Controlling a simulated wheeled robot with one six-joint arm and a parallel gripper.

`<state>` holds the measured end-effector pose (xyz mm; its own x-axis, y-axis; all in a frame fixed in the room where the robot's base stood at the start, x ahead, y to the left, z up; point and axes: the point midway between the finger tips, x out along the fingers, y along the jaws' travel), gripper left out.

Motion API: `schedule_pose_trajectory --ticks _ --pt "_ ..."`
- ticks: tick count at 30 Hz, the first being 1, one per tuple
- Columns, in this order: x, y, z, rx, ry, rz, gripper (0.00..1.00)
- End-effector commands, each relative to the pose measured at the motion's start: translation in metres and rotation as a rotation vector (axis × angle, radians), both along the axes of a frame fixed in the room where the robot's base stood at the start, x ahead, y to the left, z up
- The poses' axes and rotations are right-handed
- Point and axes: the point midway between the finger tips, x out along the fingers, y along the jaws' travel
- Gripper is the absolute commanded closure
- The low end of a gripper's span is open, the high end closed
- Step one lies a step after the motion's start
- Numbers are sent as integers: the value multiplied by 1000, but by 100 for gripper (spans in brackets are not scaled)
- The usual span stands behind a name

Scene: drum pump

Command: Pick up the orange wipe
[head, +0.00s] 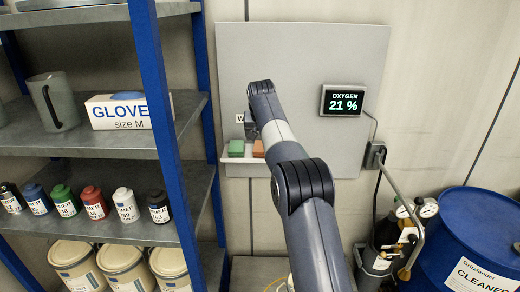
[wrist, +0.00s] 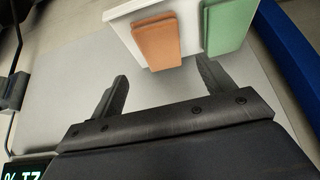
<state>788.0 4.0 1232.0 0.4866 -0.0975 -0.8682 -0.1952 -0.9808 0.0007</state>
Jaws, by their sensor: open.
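The orange wipe (head: 258,149) lies on a small white shelf (head: 236,160) on the grey wall panel, to the right of a green wipe (head: 236,147). In the wrist view the orange wipe (wrist: 157,42) hangs over the white shelf's edge (wrist: 120,12), with the green wipe (wrist: 228,25) beside it. My gripper (wrist: 162,85) is open and empty. Its two fingers point toward the shelf, and the orange wipe shows beyond and between them, apart from them. In the head view my arm hides the gripper and part of the shelf's right side.
An oxygen display (head: 342,101) reading 21 % hangs on the panel at right. A shelf rack with a blue post (head: 155,100) stands at left, holding bottles, a jug and a glove box (head: 118,111). A blue drum (head: 462,240) and gas fittings stand at lower right.

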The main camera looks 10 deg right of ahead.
Motion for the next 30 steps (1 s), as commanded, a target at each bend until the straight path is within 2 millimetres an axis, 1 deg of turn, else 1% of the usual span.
schedule_pose_trajectory --ticks 9,12,20,23,30 --pt "15 -3 -39 0 2 0 24" --pt "19 -4 -47 0 0 0 24" --pt "21 -4 -50 0 -1 0 24" --pt "21 -4 -50 0 -1 0 30" --pt "21 -4 -50 0 -1 0 50"
